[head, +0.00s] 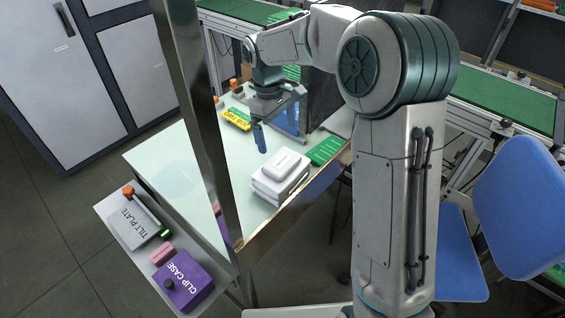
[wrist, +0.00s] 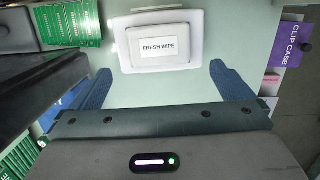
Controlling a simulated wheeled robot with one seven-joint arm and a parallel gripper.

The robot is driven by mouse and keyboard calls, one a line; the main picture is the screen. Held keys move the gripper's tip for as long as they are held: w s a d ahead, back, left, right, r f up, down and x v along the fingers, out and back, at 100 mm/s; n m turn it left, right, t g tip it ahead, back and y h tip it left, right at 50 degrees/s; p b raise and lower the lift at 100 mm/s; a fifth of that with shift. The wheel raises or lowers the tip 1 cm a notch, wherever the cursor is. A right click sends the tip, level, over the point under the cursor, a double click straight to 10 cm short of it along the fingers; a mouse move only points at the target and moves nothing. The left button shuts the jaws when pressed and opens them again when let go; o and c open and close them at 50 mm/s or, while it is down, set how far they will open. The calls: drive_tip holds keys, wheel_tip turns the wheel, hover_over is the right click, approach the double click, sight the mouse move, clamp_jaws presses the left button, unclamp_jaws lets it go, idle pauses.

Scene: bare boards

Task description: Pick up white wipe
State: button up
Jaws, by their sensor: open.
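The white wipe pack (head: 281,176) lies on the pale green table (head: 179,180) near its front right edge in the head view. It looks like a stack of white packs with a raised lid on top. In the wrist view the pack (wrist: 157,45) is upper middle, with a label reading FRESH WIPE. My gripper (head: 262,138) hangs above the table, behind the pack in the head view. In the wrist view its two blue fingers (wrist: 160,82) are spread wide, with nothing between them. The pack is ahead of the fingertips, apart from them.
Green circuit boards (head: 326,150) lie right of the pack. A yellow labelled box (head: 236,119) sits at the back. A lower shelf holds a TILT PLATE (head: 133,223) and a purple CLIP CASE (head: 183,284). A blue chair (head: 520,205) stands right.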

sight(282, 161)
drive_tip(key=f, duration=0.3)
drive_tip(key=shift+s+d+f, duration=0.1)
drive_tip(key=shift+s+f, duration=0.1)
drive_tip(key=shift+f, duration=0.15)
drive_tip(key=shift+s+d+f+p, duration=0.1)
drive_tip(key=shift+d+f+p, duration=0.15)
drive_tip(key=shift+f, duration=1.15)
drive_tip(key=shift+d+f+p, duration=0.15)
drive_tip(key=shift+f+p, duration=0.1)
drive_tip(key=shift+f, duration=1.1)
drive_tip(key=c, duration=0.7)
